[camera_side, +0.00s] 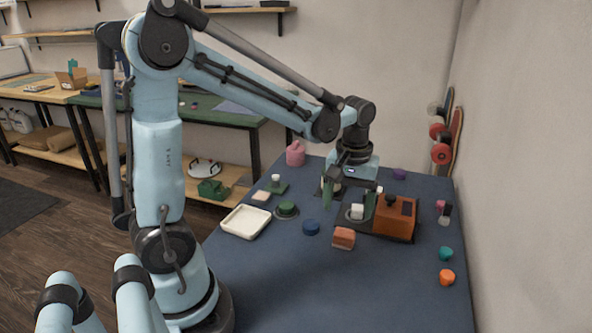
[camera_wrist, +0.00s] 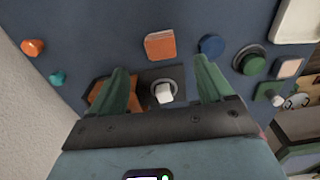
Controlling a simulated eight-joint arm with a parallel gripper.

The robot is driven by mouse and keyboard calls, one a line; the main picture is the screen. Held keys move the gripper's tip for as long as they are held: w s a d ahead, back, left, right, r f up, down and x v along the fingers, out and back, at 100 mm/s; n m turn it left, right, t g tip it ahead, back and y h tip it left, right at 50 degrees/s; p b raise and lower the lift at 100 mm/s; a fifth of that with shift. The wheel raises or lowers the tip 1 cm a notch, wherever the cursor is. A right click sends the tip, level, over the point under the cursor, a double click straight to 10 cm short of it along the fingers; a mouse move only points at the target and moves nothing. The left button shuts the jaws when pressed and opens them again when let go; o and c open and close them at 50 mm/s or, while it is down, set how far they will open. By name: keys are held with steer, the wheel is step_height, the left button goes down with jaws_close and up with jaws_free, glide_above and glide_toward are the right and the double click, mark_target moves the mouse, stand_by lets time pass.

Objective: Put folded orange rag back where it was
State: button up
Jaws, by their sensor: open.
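The folded orange rag (camera_side: 343,238) lies flat on the dark blue table, in front of the orange machine with the black knob (camera_side: 395,218). It also shows in the wrist view (camera_wrist: 160,46), beyond my fingertips. My gripper (camera_side: 349,199) is open and points down above the dark plate beside the orange machine. In the wrist view its green fingers (camera_wrist: 160,76) stand wide apart with nothing held between them. The white block (camera_wrist: 164,92) in a round grey seat appears between the fingers, below them. My left finger partly hides the orange machine in the wrist view.
A blue round piece (camera_side: 311,227) lies left of the rag, with a green knob (camera_side: 287,209) and a cream tray (camera_side: 246,221) farther left. Teal (camera_side: 445,253) and orange (camera_side: 446,277) knobs lie at the right. The table's front is clear.

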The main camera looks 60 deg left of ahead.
steer(key=s+d+r+m+t, duration=0.4)
steer(key=s+d+m+t, duration=0.1)
steer(key=m, duration=0.4)
steer(key=shift+s+d+r+t, duration=0.35)
steer(key=shift+s+t, duration=0.35)
steer(key=shift+t, duration=0.3)
